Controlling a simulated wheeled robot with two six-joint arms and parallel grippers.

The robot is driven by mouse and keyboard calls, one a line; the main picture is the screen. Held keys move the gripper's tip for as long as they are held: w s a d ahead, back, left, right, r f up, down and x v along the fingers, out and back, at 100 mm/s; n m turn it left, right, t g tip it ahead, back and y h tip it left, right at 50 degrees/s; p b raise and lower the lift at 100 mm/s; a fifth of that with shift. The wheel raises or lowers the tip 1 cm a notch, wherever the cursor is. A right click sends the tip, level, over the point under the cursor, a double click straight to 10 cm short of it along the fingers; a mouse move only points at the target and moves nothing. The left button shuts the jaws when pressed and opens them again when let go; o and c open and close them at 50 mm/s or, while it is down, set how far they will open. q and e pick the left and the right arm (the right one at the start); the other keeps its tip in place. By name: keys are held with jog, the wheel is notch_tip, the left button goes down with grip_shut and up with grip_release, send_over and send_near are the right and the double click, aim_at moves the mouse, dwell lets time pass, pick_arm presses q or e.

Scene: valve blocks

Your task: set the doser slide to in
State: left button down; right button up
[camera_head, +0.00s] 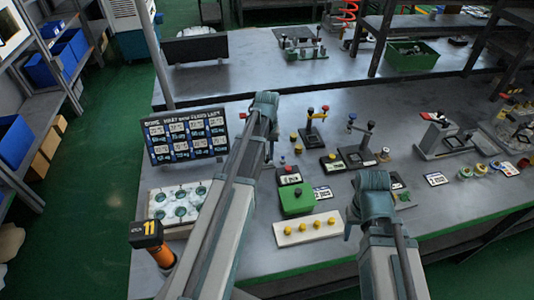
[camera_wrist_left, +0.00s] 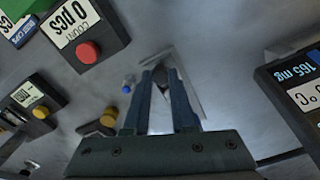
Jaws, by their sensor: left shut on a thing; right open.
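In the left wrist view, my left gripper (camera_wrist_left: 163,82) is shut on a small dark piece (camera_wrist_left: 161,69), perhaps the doser slide's knob. The fingers hide most of it. A pale flat plate (camera_wrist_left: 191,92) lies just beneath and beside the fingertips, perhaps part of the doser. In the head view, my left gripper (camera_head: 269,157) points down at the bench between the dose display and the counter; its arm hides what it holds. The slide's setting cannot be read. My right gripper (camera_head: 349,234) is open and empty, low over the bench beside the strip of yellow knobs.
The dose display (camera_head: 186,137) stands left of my left gripper. A red-button counter (camera_head: 289,175), a green box (camera_head: 296,203) and a yellow-knob strip (camera_head: 310,229) sit to its right and front. A holed white block (camera_head: 160,207) and an orange cylinder (camera_head: 164,257) stand left.

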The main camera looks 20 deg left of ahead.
dwell(0.8)
pick_arm(q)
jog(key=w+a, duration=0.2)
jog(key=w, duration=0.1)
jog(key=w+a, duration=0.1)
jog(key=shift+w+a, duration=0.25)
jog(key=shift+w, duration=0.1)
jog(key=c, duration=0.7)
grip_release()
jog(key=shift+c, duration=0.2)
jog(key=shift+s, duration=0.1)
notch_tip(320, 180, up, 14)
jog(key=p, duration=1.4)
pick_arm(e)
notch_tip(320, 180, up, 14)
